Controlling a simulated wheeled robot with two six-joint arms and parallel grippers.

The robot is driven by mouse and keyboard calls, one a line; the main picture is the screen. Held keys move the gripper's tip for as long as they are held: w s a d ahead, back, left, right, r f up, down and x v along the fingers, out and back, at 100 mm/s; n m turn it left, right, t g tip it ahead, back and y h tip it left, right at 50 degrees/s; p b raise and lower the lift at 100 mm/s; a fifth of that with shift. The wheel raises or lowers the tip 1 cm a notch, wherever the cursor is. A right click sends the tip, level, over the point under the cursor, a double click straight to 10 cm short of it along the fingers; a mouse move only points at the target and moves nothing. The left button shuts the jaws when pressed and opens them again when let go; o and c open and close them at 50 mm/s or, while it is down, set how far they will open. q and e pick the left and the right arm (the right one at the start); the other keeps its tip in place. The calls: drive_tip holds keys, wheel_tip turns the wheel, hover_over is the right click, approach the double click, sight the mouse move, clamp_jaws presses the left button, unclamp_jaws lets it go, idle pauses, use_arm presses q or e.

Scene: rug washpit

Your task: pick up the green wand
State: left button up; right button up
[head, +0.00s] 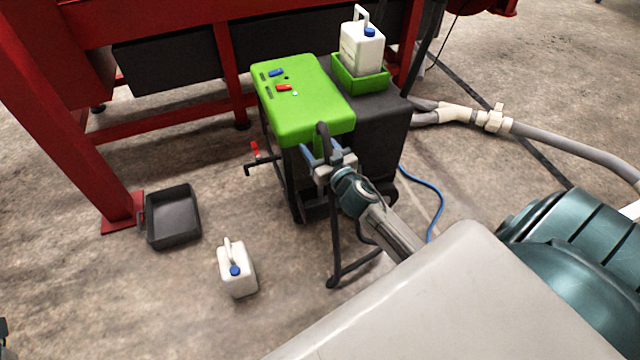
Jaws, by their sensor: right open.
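I cannot make out a separate green wand in the head view. A machine with a bright green top (300,95) and a dark body stands at the centre. A black curved hose or handle (323,132) rises at its front edge. My right gripper (321,154) is open in front of that edge, with its fingers around or close to the black curved part. I cannot tell whether they touch it. The gripper and forearm hide part of the machine's front.
A white jug (361,50) stands in a green holder (345,78) on the machine. Another white jug (238,272) and a black tray (173,218) are on the floor. A red frame (170,130) stands behind. A grey hose (560,141) and blue cable (440,200) lie right.

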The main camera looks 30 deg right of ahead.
drive_tip(key=shift+w, duration=0.5)
drive_tip(key=c, duration=1)
drive_tip(key=shift+c, duration=0.3)
drive_tip(key=shift+r, duration=0.15)
